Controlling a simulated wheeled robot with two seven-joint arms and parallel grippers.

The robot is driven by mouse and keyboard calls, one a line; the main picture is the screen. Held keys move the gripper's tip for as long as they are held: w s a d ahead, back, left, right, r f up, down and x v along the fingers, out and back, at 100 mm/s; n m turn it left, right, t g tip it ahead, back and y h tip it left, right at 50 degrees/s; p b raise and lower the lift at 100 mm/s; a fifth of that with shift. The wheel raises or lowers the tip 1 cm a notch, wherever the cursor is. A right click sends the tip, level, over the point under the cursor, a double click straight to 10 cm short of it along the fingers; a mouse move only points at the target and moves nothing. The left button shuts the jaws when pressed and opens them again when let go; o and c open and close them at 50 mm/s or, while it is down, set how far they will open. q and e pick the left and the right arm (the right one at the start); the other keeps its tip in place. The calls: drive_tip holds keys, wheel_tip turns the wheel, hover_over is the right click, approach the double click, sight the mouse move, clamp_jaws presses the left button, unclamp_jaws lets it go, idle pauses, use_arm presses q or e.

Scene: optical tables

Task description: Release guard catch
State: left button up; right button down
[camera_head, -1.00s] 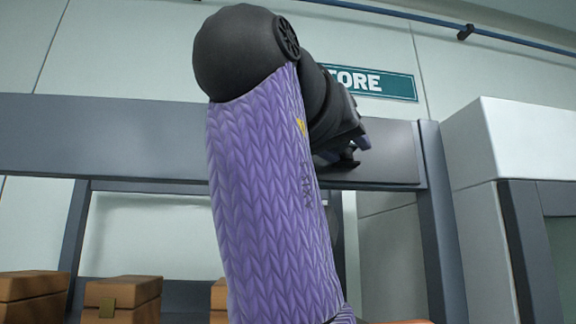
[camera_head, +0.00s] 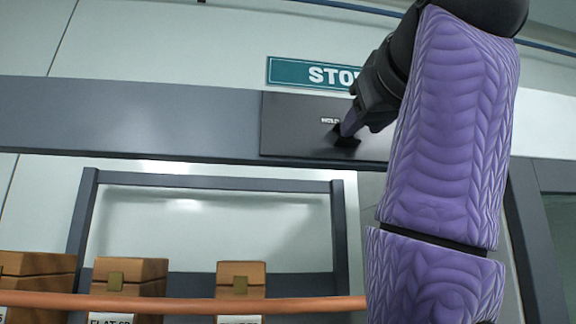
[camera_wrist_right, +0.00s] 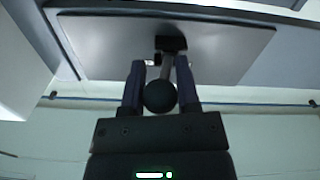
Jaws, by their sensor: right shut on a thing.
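The guard catch is a black lever on a dark plate (camera_head: 300,125); its black base (camera_head: 347,141) shows just below my right gripper (camera_head: 350,124) in the head view. In the right wrist view, a round black knob (camera_wrist_right: 160,96) on a short stem comes out from a black block (camera_wrist_right: 171,43) on the plate. My right gripper (camera_wrist_right: 160,68) has one finger on each side of the stem and knob and is shut on the catch. The gripper partly hides the catch in the head view. My left gripper is in neither view.
The plate sits on a long grey beam (camera_head: 130,120) under a green sign (camera_head: 300,73). Below is a framed opening with an orange bar (camera_head: 200,304) across it and several brown boxes (camera_head: 130,274) behind. My purple right arm covers the right side.

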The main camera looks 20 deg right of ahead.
drive_tip(key=shift+w+d+n+t+y, duration=0.15)
drive_tip(key=shift+d+n+y, duration=0.2)
drive_tip(key=shift+n+y, duration=0.85)
drive_tip(key=shift+s+d+n+t+y, duration=0.25)
drive_tip(key=shift+n+y, duration=0.35)
drive_tip(key=shift+y, duration=1.2)
drive_tip(key=shift+w, duration=0.2)
drive_tip(key=shift+c, duration=1.7)
unclamp_jaws()
drive_tip(key=shift+d, duration=0.1)
